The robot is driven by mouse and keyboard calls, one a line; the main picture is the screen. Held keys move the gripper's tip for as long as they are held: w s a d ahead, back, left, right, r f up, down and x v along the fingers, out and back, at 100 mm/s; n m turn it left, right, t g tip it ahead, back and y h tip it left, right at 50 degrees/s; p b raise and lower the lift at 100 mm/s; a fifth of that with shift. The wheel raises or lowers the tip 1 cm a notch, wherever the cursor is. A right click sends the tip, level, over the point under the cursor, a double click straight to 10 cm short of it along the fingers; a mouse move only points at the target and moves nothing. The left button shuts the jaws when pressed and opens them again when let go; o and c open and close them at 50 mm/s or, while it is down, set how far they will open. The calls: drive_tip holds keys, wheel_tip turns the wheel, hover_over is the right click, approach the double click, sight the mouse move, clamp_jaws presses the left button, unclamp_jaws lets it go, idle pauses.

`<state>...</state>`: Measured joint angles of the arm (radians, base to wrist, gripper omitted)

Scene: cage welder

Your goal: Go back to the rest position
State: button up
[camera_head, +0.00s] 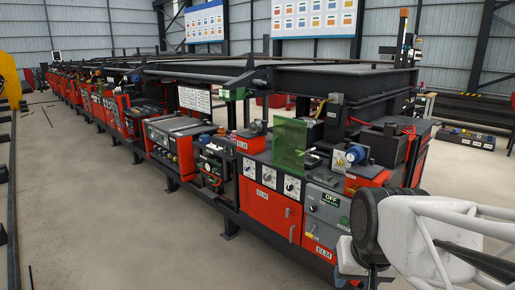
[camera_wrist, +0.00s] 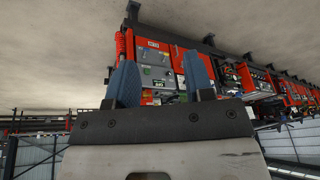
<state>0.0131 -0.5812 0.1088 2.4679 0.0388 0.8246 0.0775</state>
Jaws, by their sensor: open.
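My gripper (camera_wrist: 159,62) shows in the wrist view with its two blue fingers spread apart. The gap between them is empty. The welder (camera_head: 270,205) is a long red and black machine. Its grey control panel (camera_head: 325,207) has a green-and-white OFF sign (camera_head: 331,198). In the wrist view the machine appears upside down, and its grey panel (camera_wrist: 152,57) shows beyond and between the fingers. The gripper looks apart from the machine and touches nothing that I can see. In the head view my arm is at the lower right, and the fingers cannot be made out.
A green transparent screen (camera_head: 289,145) and a blue round part (camera_head: 355,154) stand on the machine's top. Open concrete floor (camera_head: 110,220) lies at the left. Dark bars (camera_head: 466,138) lie on the floor at the right. The machine's row runs far back to the left.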

drive_tip(key=shift+n+g, duration=0.5)
drive_tip(key=shift+g, duration=0.1)
drive_tip(key=s, duration=0.3)
drive_tip(key=s+f, duration=0.1)
drive_tip(key=s, duration=0.1)
drive_tip(key=shift+s+d, duration=0.2)
idle(1.2)
